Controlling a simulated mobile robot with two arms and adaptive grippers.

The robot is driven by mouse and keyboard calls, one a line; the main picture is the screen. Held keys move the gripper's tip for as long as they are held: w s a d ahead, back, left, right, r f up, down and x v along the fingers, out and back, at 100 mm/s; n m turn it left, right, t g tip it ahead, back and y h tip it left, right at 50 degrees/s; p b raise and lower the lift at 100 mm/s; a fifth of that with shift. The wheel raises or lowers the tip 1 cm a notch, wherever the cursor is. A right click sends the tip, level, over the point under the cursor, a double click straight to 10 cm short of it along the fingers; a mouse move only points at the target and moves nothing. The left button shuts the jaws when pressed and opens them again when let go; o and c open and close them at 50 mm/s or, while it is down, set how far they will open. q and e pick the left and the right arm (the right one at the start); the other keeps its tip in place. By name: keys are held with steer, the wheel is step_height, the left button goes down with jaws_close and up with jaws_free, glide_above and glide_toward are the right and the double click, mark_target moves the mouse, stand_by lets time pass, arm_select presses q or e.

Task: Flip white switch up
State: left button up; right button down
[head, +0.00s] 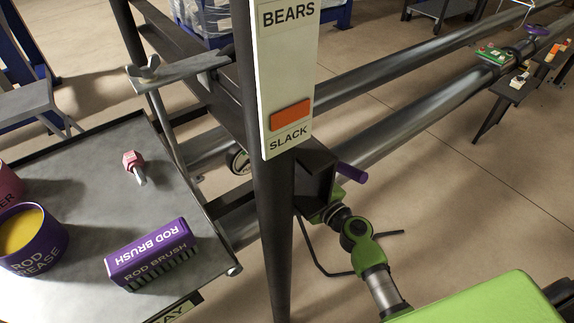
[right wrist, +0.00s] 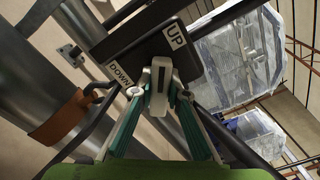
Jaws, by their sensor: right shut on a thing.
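The white switch (right wrist: 160,76) shows in the right wrist view, on a dark plate marked UP (right wrist: 174,36) and DOWN (right wrist: 120,74). My right gripper (right wrist: 160,98) has a fingertip on each side of the switch and is shut on it. The switch points toward the wrist camera; I cannot tell whether it is up or down. In the head view my right arm's green wrist reaches a dark bracket (head: 318,178) beside the post, where the switch is hidden. My left gripper is not in view.
A dark post (head: 272,220) carries a white BEARS/SLACK sign (head: 290,75) close to my right arm. A grey cart (head: 90,148) holds a purple rod brush (head: 150,253), a tin (head: 35,240) and a pink-headed bolt (head: 133,162). Long pipes (head: 410,118) run behind.

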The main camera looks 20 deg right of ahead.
stand_by(0.3)
steer(key=c, duration=2)
jaws_free()
steer(key=shift+o, duration=0.2)
steer(key=shift+s, duration=0.1)
steer(key=v, duration=1.2)
